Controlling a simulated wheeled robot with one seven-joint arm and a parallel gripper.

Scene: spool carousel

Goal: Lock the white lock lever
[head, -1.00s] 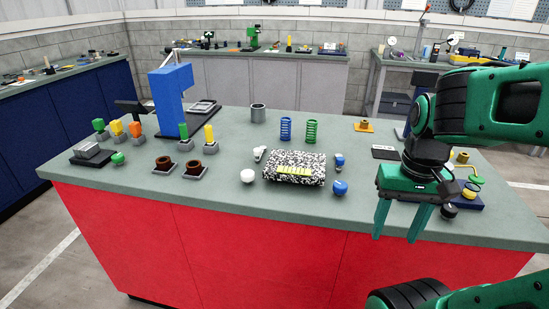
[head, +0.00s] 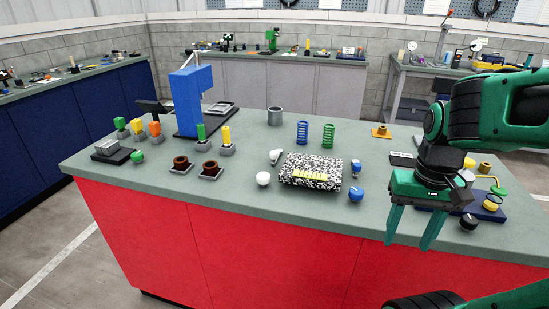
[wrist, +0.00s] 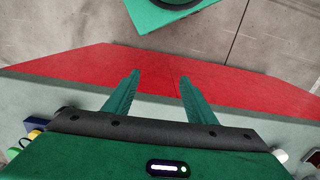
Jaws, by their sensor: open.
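A small white lever-like piece (head: 275,156) stands at the left side of a black-and-white speckled block (head: 311,183). A white ball (head: 263,179) sits just in front of it; I cannot tell whether the two are joined, or how the lever is set. My gripper (head: 408,240) is open and empty, pointing down at the bench's front edge, to the right of the block and well apart from the white parts. In the wrist view its two fingers (wrist: 159,76) are spread over the red bench front with nothing between them.
A blue ball (head: 356,194) and a small blue piece (head: 355,167) are at the block's right. Blue and green springs (head: 328,136) stand behind it. Brown cups (head: 209,170) are to the left. A dark blue base with coloured parts (head: 489,211) lies right of my gripper.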

